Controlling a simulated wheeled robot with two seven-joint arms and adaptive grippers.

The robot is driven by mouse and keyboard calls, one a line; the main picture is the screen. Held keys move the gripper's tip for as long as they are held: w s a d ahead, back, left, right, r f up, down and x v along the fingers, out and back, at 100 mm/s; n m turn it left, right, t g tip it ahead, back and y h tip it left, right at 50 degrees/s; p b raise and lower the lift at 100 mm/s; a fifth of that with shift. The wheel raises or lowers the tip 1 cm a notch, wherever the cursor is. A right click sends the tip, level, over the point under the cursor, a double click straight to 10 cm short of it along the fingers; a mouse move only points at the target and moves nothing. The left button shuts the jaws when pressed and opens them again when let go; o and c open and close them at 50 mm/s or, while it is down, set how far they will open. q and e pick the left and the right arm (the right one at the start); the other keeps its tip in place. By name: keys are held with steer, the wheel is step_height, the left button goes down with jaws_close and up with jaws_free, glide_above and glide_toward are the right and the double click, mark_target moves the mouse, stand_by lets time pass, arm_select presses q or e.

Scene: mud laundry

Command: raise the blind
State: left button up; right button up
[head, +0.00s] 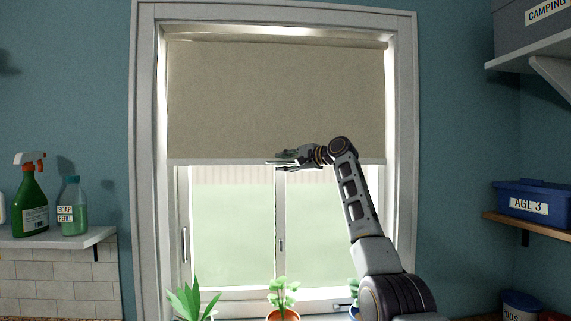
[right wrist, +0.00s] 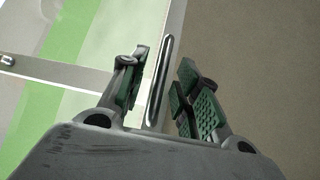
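The beige blind (head: 275,95) covers the upper half of the window, and its pale bottom rail (head: 215,161) hangs level. My right gripper (head: 272,161) is at the rail, a little right of its middle span's left part, with the arm reaching up from the lower right. In the right wrist view, the gripper (right wrist: 163,70) is open. A shiny metal pull bar (right wrist: 158,95) lies between its two fingers, with gaps on both sides. The blind's fabric (right wrist: 260,50) fills the right of that view. My left gripper is not in view.
The window frame (head: 147,150) surrounds the blind. Potted plants (head: 283,298) stand along the sill below. A shelf (head: 60,238) with a spray bottle (head: 30,200) is at left. A blue bin (head: 533,197) sits on a shelf at right.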

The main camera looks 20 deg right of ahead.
steer(key=shift+s, duration=0.15)
steer(key=v, duration=1.1)
steer(key=shift+s+d, duration=0.2)
steer(key=shift+s, duration=0.1)
stand_by(0.6)
